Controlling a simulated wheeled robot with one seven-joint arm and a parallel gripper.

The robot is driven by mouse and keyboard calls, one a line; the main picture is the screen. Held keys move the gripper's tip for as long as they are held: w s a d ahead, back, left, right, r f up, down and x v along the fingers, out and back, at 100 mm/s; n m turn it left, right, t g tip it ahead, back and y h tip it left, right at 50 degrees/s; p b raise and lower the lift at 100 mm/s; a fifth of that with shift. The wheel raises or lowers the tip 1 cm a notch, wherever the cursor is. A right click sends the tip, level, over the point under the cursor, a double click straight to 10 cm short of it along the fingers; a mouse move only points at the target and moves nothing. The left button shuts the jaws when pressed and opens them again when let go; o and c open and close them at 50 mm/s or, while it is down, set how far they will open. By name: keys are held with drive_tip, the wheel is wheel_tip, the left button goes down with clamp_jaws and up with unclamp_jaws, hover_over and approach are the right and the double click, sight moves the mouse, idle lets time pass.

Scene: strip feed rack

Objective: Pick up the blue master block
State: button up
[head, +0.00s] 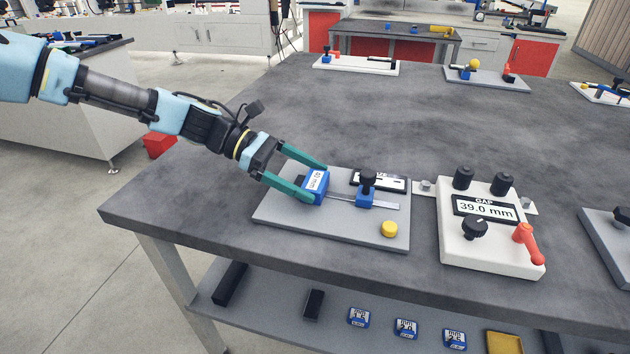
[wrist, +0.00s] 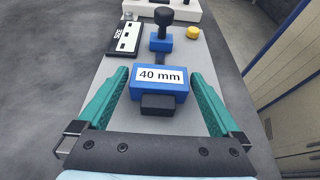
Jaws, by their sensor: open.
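The blue master block (head: 316,186) has a white label reading "40 mm" and sits on a grey base plate (head: 290,226). It also shows in the wrist view (wrist: 160,87), with a black piece on its near side. My gripper (head: 315,182) has green fingers, one on each side of the block. In the wrist view my gripper (wrist: 160,85) is open, and a small gap shows between each finger and the block's sides. The block's underside is hidden.
A smaller blue slider with a black knob (head: 367,182) stands on a metal rail just beyond the block. A black-and-white display (head: 379,181) and a yellow button (head: 389,229) share the plate. A white gap unit (head: 490,245) reading 39.0 mm stands to the right.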

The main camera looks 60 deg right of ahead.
drive_tip(key=shift+x, duration=0.9)
clamp_jaws()
